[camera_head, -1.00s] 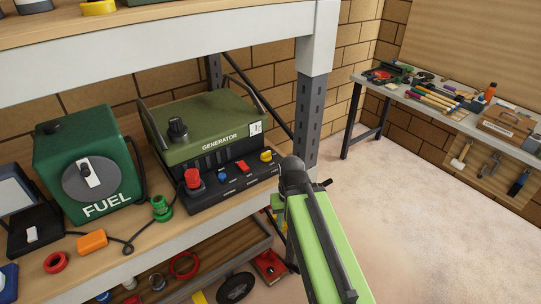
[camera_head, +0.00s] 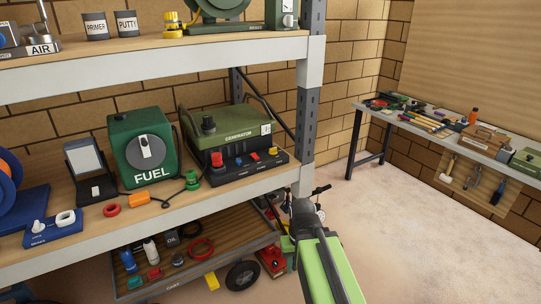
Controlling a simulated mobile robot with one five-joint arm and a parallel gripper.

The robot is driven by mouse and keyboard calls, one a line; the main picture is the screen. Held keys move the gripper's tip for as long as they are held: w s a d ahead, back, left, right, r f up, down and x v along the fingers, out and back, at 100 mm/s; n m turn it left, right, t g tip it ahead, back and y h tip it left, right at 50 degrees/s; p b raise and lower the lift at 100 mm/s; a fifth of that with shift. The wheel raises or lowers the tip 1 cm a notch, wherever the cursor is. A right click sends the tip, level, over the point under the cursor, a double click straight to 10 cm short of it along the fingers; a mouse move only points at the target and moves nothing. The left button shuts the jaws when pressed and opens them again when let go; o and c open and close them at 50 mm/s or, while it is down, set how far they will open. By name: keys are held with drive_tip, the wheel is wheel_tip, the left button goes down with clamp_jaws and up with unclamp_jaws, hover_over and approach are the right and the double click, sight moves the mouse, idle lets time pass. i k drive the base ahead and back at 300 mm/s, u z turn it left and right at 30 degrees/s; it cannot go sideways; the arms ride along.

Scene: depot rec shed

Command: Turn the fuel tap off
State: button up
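The fuel tap is a white lever on a dark round dial (camera_head: 145,152) on the front of the green FUEL box (camera_head: 119,158). The box stands on the middle shelf, left of centre. The lever points nearly upright, leaning slightly. My green and black arm reaches in from the lower right. Its dark end (camera_head: 305,212) is in front of the shelf's right post, well to the right of the FUEL box and apart from it. The gripper's fingers cannot be made out, so whether it is open or shut is unclear.
The green generator (camera_head: 226,133) stands right of the FUEL box, with a green plug (camera_head: 192,181) and cable between. A red ring (camera_head: 111,210) and orange block (camera_head: 136,198) lie in front. The shelf post (camera_head: 308,110) stands at right. A cart (camera_head: 190,265) sits below. Open floor lies right.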

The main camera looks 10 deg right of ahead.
sight(273, 151)
drive_tip(key=u, duration=0.25)
drive_tip(key=i, duration=0.55)
drive_tip(key=u, duration=0.6)
drive_tip(key=i, duration=0.55)
drive_tip(key=u, duration=0.05)
